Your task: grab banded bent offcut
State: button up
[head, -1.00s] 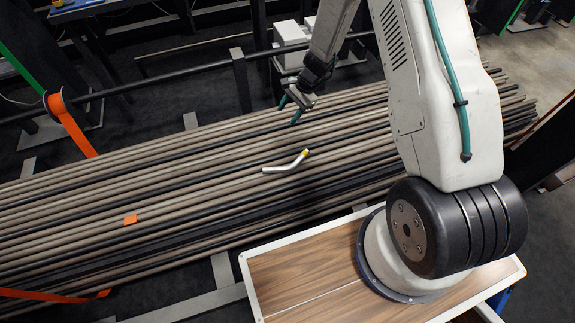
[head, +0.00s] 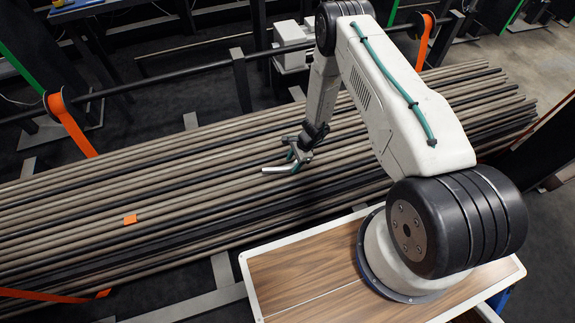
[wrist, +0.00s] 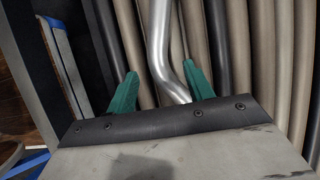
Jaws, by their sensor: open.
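The bent offcut (head: 277,170) is a short silver tube lying on top of the pipe bundle (head: 150,172). My gripper (head: 293,162) is down at its right part and hides the yellow-banded end in the head view. In the wrist view the offcut (wrist: 160,45) runs between the two green fingers of my open gripper (wrist: 158,90), nearer the right finger. Its bend shows close to the fingertips, and its lower end goes out of sight behind the gripper body. I cannot tell whether a finger touches it.
Long brown and black pipes surround the offcut on all sides. An orange scrap (head: 130,219) lies on the pipes at left. Orange straps (head: 72,125) hang over the black rail (head: 185,79) behind the bundle. A wood-topped platform (head: 300,275) is in front.

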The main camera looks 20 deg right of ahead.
jog(key=shift+x, duration=1.1)
grip_shut()
jog(key=shift+r, duration=0.15)
